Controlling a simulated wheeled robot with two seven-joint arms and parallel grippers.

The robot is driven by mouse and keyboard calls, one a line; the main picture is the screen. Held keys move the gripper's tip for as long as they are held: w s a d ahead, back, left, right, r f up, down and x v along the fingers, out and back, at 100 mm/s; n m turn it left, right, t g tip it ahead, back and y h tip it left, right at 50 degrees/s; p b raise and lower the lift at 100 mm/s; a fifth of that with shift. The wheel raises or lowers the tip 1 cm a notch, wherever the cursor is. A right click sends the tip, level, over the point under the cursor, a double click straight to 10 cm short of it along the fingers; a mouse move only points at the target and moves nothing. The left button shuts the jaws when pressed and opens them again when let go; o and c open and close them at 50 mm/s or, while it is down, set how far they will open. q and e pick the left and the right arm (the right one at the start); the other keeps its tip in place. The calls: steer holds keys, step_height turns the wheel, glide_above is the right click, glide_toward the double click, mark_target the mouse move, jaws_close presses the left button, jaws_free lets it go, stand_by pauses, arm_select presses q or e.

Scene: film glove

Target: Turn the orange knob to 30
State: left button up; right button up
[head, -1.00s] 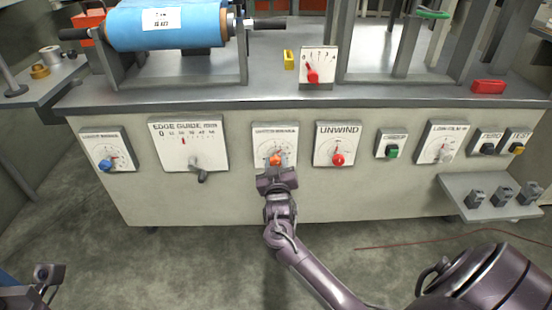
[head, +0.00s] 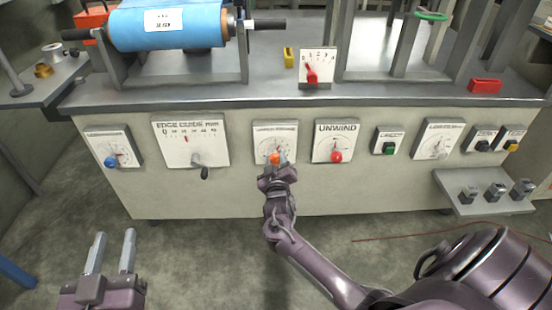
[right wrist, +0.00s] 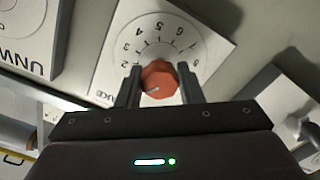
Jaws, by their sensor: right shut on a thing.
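The orange knob (head: 275,158) sits on a white dial plate (head: 288,130) on the front of the machine. The right wrist view shows the orange knob (right wrist: 159,80) from close by, with a pale line on its lower left, in front of a numbered scale on the dial plate (right wrist: 205,42). My right gripper (right wrist: 158,76) has one finger on each side of the knob and is shut on it. I cannot read the exact setting. My left gripper (head: 112,236) is open and empty, low at the left, away from the panel.
An edge guide plate (head: 190,140) with a crank is left of the dial, and the red UNWIND knob (head: 336,156) is close on its right. A blue knob (head: 110,162) and green button (head: 389,150) are further out. A small shelf (head: 480,205) juts out at right.

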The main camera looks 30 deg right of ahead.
mark_target(276, 161)
arm_select(q)
steer(key=shift+f, duration=0.3)
arm_select(e)
steer(key=o, duration=1)
steer(key=shift+c, duration=0.2)
steer(key=shift+s, duration=0.1)
steer(key=p+v, duration=0.1)
steer(key=v, duration=0.2)
steer(key=shift+s+a, duration=0.2)
steer(key=shift+s, duration=0.05)
arm_select(q)
steer(key=s+f+g+y, duration=0.1)
steer(key=s+f+g, duration=0.2)
steer(key=f, duration=0.5)
steer(key=s+a+f+g+y+p, duration=0.1)
steer(key=s+f+g, duration=0.3)
steer(key=f, duration=0.4)
steer(key=shift+s+g+y, duration=0.2)
steer(key=shift+g+y, duration=0.5)
steer(key=shift+g, duration=0.1)
arm_select(e)
steer(key=v, duration=0.4)
arm_select(q)
steer(key=shift+a, duration=0.1)
